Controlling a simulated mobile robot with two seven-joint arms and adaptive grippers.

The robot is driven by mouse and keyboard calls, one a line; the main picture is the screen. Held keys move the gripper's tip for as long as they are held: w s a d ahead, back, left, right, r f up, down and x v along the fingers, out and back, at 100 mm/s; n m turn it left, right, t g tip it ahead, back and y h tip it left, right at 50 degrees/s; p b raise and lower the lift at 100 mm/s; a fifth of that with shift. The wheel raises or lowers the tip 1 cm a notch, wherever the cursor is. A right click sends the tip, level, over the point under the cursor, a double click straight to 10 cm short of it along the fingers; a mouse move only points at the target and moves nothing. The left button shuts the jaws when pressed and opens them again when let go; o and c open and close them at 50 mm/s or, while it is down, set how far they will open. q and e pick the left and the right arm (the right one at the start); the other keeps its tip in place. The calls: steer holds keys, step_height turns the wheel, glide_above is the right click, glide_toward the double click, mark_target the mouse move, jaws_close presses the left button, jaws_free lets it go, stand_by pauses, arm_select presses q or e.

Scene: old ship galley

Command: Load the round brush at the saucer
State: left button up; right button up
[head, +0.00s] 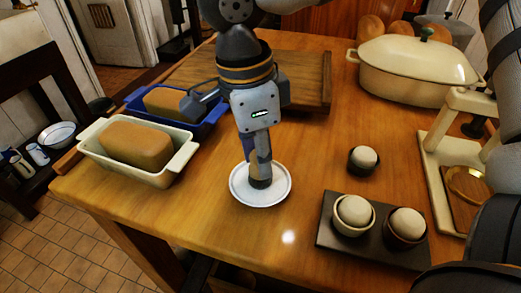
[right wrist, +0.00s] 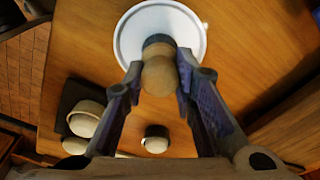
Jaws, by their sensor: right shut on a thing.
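My right gripper (head: 257,152) is shut on the round brush (head: 261,183) above the white saucer (head: 241,190). The brush points down, its dark end over the saucer's middle; I cannot tell whether it touches. In the right wrist view the brush's rounded tan handle (right wrist: 160,77) sits between the fingertips of the right gripper (right wrist: 160,82). Its dark end overlaps the saucer (right wrist: 132,38). The fingers hide part of the handle in the head view. My left gripper is not in view.
Loaf tins, one cream (head: 178,172) and one blue (head: 214,118), stand left of the saucer. A dark tray (head: 372,245) with two dough-filled cups and a separate cup (head: 363,160) stand right. A cream casserole (head: 412,72) is at the back right. Bare wood surrounds the saucer.

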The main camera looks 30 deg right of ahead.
steer(key=shift+f, duration=0.3)
stand_by(0.9)
steer(key=shift+r, duration=3.55)
